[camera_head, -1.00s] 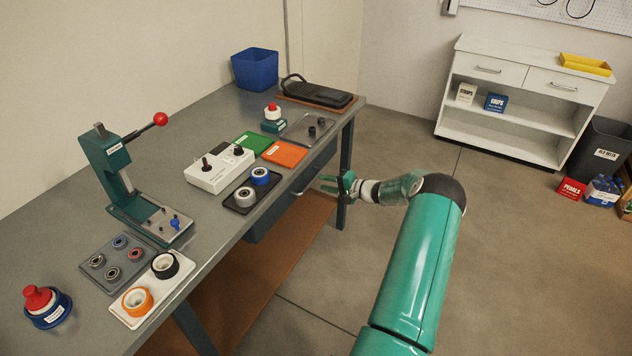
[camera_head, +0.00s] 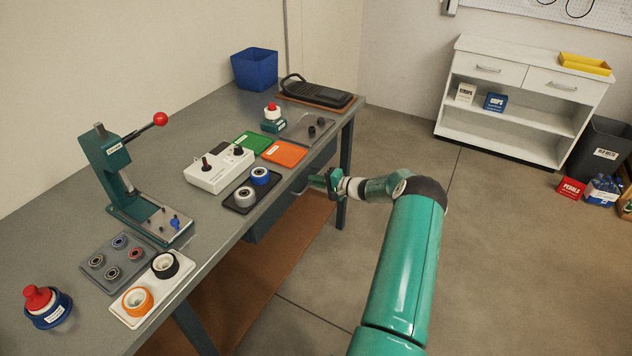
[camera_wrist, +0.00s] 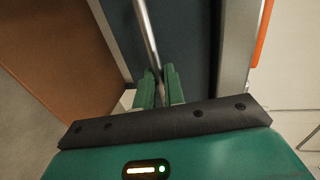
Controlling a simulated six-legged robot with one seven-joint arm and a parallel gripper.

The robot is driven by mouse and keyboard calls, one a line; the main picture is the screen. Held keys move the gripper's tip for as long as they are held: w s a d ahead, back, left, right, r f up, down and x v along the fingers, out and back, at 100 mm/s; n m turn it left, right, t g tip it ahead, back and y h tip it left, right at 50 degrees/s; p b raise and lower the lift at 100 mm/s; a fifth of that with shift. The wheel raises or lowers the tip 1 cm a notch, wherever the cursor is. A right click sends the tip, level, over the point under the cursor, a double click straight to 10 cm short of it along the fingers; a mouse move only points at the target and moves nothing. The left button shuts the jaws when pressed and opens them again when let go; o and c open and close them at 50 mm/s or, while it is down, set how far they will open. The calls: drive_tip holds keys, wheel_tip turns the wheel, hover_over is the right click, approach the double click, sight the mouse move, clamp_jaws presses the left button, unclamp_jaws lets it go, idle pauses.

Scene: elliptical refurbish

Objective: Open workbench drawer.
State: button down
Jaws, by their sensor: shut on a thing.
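The workbench drawer (camera_head: 265,221) is a dark blue-grey front under the tabletop's front edge, and it looks closed. Its handle is a metal bar, seen clearly in the wrist view (camera_wrist: 146,30) running up from between my fingers. My gripper (camera_head: 318,182) is at the drawer front near the bench's right end. In the wrist view my green fingers (camera_wrist: 158,85) are shut on the handle bar.
The workbench top (camera_head: 215,115) carries a green press (camera_head: 118,170), a white control box (camera_head: 219,169), an orange mat (camera_head: 284,152) and trays of parts. A brown lower shelf (camera_head: 240,270) lies under the drawer. Open floor (camera_head: 500,260) spreads to the right.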

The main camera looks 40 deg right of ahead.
drive_tip(key=shift+s, duration=0.1)
drive_tip(key=f+v, duration=0.2)
drive_tip(key=v, duration=1.1)
drive_tip(key=s+f+v, duration=0.1)
drive_tip(key=f+v, duration=0.2)
drive_tip(key=v, duration=1)
drive_tip(key=shift+f, duration=0.25)
drive_tip(key=shift+s+d, duration=0.15)
drive_tip(key=c, duration=1.5)
unclamp_jaws()
drive_tip(key=v, duration=1.3)
drive_tip(key=shift+s, duration=0.35)
